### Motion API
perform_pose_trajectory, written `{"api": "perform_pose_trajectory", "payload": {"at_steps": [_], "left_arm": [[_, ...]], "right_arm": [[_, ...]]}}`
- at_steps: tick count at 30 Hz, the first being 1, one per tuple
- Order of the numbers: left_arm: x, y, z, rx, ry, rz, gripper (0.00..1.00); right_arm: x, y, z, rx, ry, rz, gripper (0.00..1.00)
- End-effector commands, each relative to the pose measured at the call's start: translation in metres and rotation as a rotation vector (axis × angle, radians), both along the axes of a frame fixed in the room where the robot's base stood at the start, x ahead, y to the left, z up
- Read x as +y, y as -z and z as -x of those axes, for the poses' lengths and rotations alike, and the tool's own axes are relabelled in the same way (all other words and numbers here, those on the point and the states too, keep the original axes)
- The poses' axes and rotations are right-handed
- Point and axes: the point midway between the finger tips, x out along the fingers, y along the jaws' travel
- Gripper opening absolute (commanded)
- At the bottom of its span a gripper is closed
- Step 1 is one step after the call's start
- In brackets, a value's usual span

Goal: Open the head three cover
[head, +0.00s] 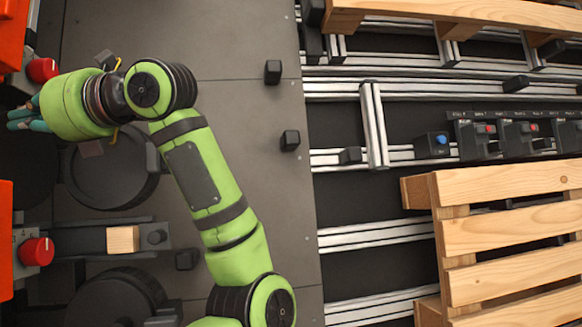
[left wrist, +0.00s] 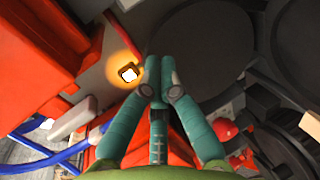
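Orange-red housings stand at the left edge of the head view, an upper one (head: 10,38) and a lower one (head: 6,235); I cannot tell which carries the head three cover. Each has a red knob beside it, the upper knob (head: 42,70) and the lower knob (head: 37,251). My left gripper (head: 18,118) is between these housings, at the far left. In the left wrist view its teal fingers (left wrist: 161,82) are drawn together, with nothing visible between them. An orange-red housing (left wrist: 45,75) is left of the fingers there. My right gripper is out of view.
A glowing lamp (left wrist: 129,73) is close left of the fingertips. Dark round discs (head: 110,172) lie below my left forearm. A wooden block (head: 122,239) sits on a dark rail. Wooden pallets (head: 510,215) and metal rails fill the right; grey floor (head: 245,120) is mostly open.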

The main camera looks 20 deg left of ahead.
Motion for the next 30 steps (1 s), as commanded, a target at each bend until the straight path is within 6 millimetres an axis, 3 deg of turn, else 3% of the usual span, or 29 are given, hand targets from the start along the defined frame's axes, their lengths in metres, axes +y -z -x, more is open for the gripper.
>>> {"api": "perform_pose_trajectory", "payload": {"at_steps": [30], "left_arm": [[-0.049,-0.007,-0.013,0.001,0.002,-0.001,0.0]], "right_arm": [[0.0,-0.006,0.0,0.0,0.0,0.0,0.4]]}}
